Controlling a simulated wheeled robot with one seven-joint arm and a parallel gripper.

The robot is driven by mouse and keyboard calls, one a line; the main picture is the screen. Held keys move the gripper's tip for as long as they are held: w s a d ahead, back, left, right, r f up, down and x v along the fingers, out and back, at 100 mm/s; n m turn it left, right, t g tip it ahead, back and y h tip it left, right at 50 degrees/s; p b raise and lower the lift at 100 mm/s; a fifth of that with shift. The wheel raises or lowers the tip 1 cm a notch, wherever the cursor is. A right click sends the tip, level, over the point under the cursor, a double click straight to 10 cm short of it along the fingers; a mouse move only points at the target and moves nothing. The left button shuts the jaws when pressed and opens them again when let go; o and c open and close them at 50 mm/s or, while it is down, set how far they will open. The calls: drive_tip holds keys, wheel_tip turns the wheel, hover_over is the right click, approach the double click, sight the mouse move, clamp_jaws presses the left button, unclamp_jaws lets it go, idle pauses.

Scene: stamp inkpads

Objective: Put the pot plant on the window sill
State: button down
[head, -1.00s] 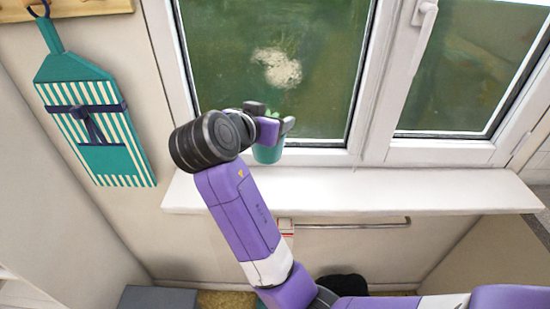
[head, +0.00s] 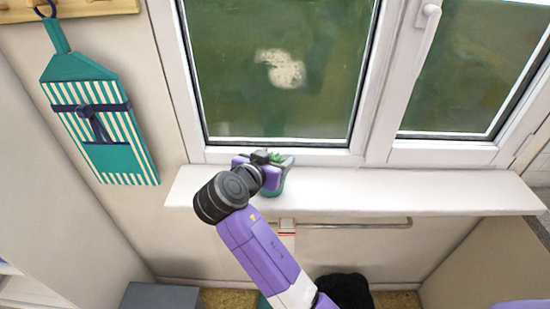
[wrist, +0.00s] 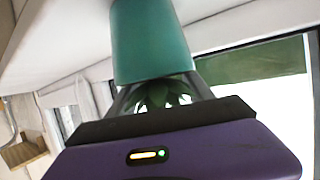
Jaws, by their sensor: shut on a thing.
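The pot plant is a teal pot (head: 279,186) with green leaves (head: 277,156). It is at the left part of the white window sill (head: 400,190) in the head view, partly hidden behind my gripper (head: 268,168). In the wrist view the teal pot (wrist: 150,40) fills the top middle, with dark green leaves (wrist: 163,95) close to my gripper's purple body. My gripper is shut on the pot plant. The pot's base looks at or just above the sill surface; I cannot tell whether it touches.
The window (head: 280,70) stands behind the sill, with a white handle (head: 427,25) on its frame. The sill to the right is clear. A towel rail (head: 350,224) runs below it. A striped teal hanging (head: 100,120) is on the left wall.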

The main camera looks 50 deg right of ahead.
drive_tip(key=shift+c, duration=2)
unclamp_jaws()
drive_tip(key=shift+a+r, duration=0.1)
drive_tip(key=b+v, duration=0.2)
drive_tip(key=v, duration=0.9)
drive_tip(key=shift+s+a+r, duration=0.15)
drive_tip(key=shift+a+r, duration=0.1)
drive_tip(key=shift+a, duration=0.05)
